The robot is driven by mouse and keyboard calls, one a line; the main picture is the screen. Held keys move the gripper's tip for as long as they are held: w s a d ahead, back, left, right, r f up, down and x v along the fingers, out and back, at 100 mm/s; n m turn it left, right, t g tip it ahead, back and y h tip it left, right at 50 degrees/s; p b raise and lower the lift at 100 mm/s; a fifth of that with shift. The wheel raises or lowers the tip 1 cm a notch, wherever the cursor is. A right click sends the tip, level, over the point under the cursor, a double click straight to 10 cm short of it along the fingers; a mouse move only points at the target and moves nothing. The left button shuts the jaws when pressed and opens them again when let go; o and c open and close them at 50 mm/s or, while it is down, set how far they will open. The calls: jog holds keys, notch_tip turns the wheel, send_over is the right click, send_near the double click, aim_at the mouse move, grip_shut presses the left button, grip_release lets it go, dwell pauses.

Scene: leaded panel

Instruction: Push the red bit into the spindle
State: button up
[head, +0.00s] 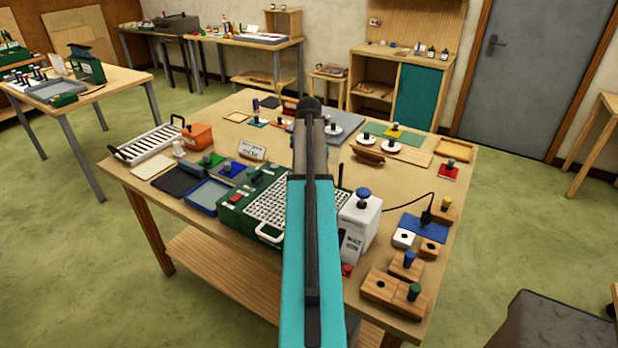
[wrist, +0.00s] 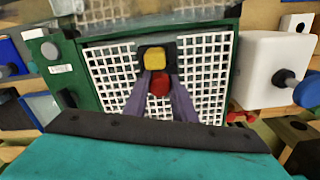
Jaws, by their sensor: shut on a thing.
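A green machine (head: 232,213) with a white grid top (head: 268,208) stands on the table; its grid also shows in the wrist view (wrist: 208,75). In the wrist view my gripper (wrist: 160,84) is over the grid, with its purple fingers shut on the red bit (wrist: 159,83). Just beyond the red bit is a yellow piece (wrist: 158,60) against a dark block, which appears to be at the spindle. I cannot tell whether the red bit touches the spindle, or how deep it sits. In the head view my arm hides the gripper and the bit.
A white box (head: 359,222) with a blue knob stands right of the machine. Wooden blocks (head: 381,287) with coloured-handled pieces are at the front right. Glass pieces and white discs crowd the back.

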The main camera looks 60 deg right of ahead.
jog(key=shift+f, duration=0.45)
jog(key=o, duration=1.1)
jog(key=shift+r, duration=0.2)
jog(key=shift+r+b, duration=2.45)
jog(key=shift+r, duration=4.25)
